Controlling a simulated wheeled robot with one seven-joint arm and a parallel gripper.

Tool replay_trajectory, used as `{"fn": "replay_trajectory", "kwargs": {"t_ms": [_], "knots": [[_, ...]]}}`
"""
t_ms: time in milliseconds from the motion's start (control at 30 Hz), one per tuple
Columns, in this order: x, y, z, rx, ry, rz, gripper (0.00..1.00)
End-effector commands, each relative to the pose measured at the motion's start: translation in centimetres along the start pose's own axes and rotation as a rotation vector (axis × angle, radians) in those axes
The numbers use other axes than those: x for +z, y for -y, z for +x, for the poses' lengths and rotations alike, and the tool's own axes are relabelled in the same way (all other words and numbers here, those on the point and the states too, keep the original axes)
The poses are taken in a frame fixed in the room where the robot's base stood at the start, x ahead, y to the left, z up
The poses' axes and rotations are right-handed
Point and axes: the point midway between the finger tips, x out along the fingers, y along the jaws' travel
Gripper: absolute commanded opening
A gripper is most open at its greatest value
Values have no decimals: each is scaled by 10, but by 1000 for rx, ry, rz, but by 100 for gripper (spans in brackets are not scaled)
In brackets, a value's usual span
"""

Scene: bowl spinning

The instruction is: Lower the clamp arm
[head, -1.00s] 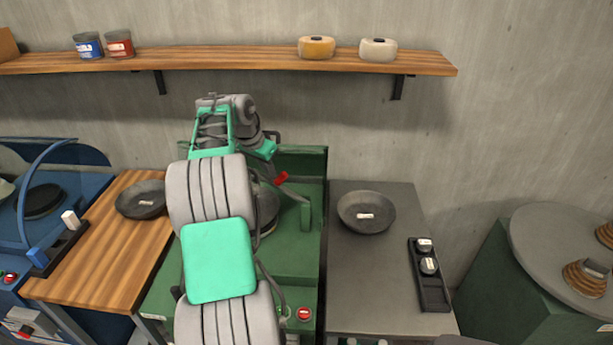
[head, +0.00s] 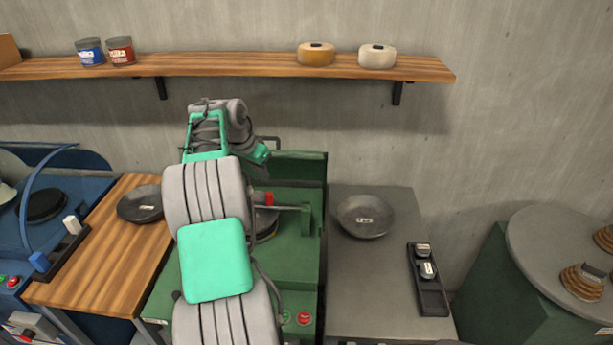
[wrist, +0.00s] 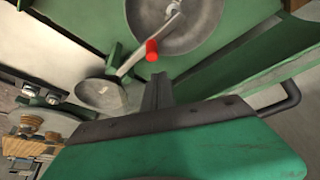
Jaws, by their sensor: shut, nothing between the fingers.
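The clamp arm (head: 290,206) is a thin grey bar with a red grip (head: 269,198), hinged at a green post (head: 306,218) on the green machine. In the head view it lies about level, its inner end over a dark round bowl partly hidden by my arm. In the wrist view the clamp arm (wrist: 131,62) reaches over the grey bowl (wrist: 178,22), with the red grip (wrist: 152,50) just beyond my fingertips. My gripper (wrist: 156,84) is shut and empty close to the red grip; contact cannot be told.
Another pan (head: 141,204) lies on the wooden table at left. A shelf (head: 230,66) with tins runs along the wall.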

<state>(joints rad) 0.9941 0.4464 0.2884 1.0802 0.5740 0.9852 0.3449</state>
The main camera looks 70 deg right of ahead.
Motion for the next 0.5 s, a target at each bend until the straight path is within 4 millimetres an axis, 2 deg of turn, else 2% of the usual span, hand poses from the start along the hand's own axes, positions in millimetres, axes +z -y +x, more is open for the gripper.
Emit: {"fn": "replay_trajectory", "kwargs": {"t_ms": [33,500], "knots": [[-5,0,-11,0,0,0,0],[-24,0,-57,0,0,0,0]]}}
